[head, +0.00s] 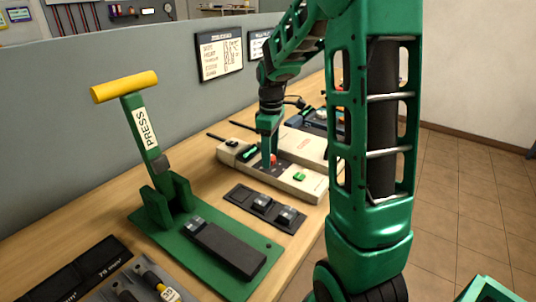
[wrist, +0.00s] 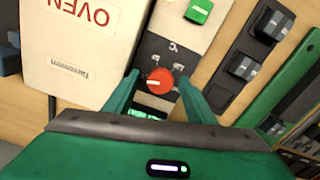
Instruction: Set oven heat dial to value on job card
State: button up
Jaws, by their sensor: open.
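The oven heat dial is a red round knob (wrist: 159,81) with a pale pointer mark, on a dark panel beside the oven (wrist: 82,40), a cream box lettered OVEN. The dial also shows in the head view (head: 273,160). My gripper (wrist: 159,75) is open, with one green finger on each side of the dial. I cannot tell whether either finger touches it. In the head view my gripper (head: 268,143) points down over the panel. The scale around the dial is too small or hidden to read. A white card (head: 219,53) hangs on the grey partition; its writing is not legible.
A green switch (wrist: 199,11) sits near the dial. A black strip with grey switches (head: 265,208) lies in front of the oven unit. A green press (head: 205,240) with a yellow handle (head: 125,87) stands to the left on the wooden bench.

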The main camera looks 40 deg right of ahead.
jog(key=c, duration=1)
jog(key=shift+c, duration=0.2)
jog(key=shift+m, duration=0.3)
